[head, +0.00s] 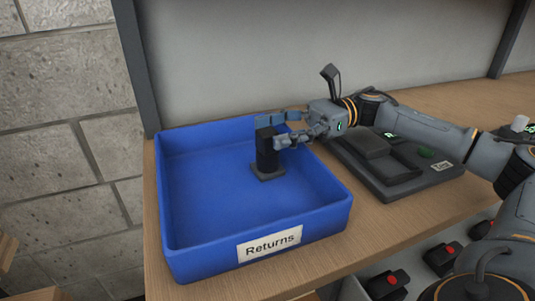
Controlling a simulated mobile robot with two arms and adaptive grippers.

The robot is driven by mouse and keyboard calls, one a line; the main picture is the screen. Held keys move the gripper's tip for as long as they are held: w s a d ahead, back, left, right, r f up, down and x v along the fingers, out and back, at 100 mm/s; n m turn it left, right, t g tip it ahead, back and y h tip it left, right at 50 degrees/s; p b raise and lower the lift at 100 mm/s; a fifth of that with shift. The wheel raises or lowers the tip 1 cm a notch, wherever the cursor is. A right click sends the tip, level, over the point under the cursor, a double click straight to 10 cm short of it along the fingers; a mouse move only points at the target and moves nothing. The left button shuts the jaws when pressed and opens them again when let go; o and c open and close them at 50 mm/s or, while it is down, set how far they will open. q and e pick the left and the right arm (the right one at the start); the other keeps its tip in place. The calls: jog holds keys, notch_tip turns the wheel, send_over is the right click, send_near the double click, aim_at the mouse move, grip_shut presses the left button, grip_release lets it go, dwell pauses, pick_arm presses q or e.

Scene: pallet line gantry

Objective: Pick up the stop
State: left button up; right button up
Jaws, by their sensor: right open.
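The stop, a small dark upright block on a flat square base (267,158), stands inside the blue bin labelled "Returns" (335,205), near the bin's middle right. My right gripper (276,129) reaches in from the right over the bin's right wall. Its fingers are at the upper part of the stop, one behind and one toward the front right. The gripper is open, and I cannot tell whether a finger touches the block. Part of the stop's top is close to the fingers. My left gripper is not in view.
A dark grey device (385,162) with a green button and a small label sits on the wooden shelf (190,285), right of the bin. A grey panel (310,50) stands behind. Below the shelf are dark items with red buttons (388,283). A block wall is at left.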

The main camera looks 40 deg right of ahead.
jog(key=shift+w+a, duration=0.15)
jog(key=shift+a, duration=0.85)
grip_shut()
